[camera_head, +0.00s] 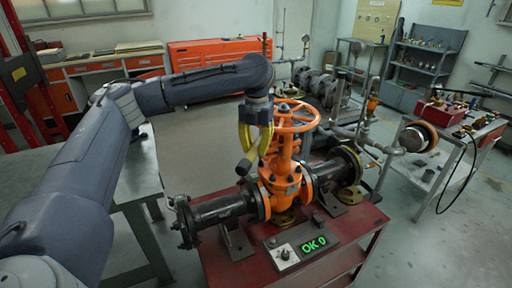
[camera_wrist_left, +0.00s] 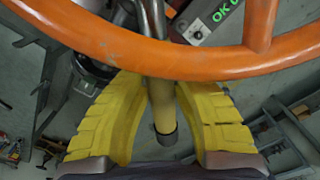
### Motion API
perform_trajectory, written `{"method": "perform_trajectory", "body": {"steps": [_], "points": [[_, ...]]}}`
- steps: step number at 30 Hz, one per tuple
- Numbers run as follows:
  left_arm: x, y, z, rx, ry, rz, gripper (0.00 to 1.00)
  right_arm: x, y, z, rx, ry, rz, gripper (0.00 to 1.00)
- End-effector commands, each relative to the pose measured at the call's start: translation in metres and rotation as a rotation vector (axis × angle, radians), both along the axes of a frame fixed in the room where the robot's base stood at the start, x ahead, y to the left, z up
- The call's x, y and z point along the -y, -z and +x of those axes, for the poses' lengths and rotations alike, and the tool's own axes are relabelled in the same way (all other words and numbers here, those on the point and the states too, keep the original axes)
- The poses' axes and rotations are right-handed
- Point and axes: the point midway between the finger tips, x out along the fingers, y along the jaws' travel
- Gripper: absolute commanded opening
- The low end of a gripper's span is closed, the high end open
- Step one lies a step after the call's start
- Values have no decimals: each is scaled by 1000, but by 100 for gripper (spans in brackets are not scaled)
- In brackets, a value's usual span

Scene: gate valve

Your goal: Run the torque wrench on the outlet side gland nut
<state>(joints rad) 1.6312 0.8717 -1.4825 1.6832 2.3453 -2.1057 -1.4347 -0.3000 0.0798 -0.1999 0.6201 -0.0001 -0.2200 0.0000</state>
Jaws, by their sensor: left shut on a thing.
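The orange gate valve (camera_head: 283,185) stands in a dark flanged pipe line, with its orange handwheel (camera_head: 297,117) on top. My left gripper (camera_head: 250,150) is just left of the handwheel, its yellow fingers pointing down beside the valve's upper body. In the left wrist view the fingers (camera_wrist_left: 160,90) are closed around the torque wrench (camera_wrist_left: 163,110), a grey shaft with a yellowish, dark-ended grip. The handwheel rim (camera_wrist_left: 200,62) crosses close in front there. The wrench's working end and the outlet side gland nut are hidden or too small to make out. My right gripper is not in view.
The valve rests on a red bench (camera_head: 345,232). A control box (camera_head: 303,247) at its front shows green "OK 0". A grey table (camera_head: 140,165) stands left, and a cart with tools (camera_head: 455,140) right. Open floor lies behind the bench on the left.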

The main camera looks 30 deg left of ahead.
Motion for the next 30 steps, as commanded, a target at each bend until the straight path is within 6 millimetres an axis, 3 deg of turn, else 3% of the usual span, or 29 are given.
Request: {"method": "perform_trajectory", "body": {"steps": [11,30], "points": [[0,0,0,2,0,-2,0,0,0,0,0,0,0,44],[0,17,0,2,0,-1,0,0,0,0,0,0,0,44]]}}
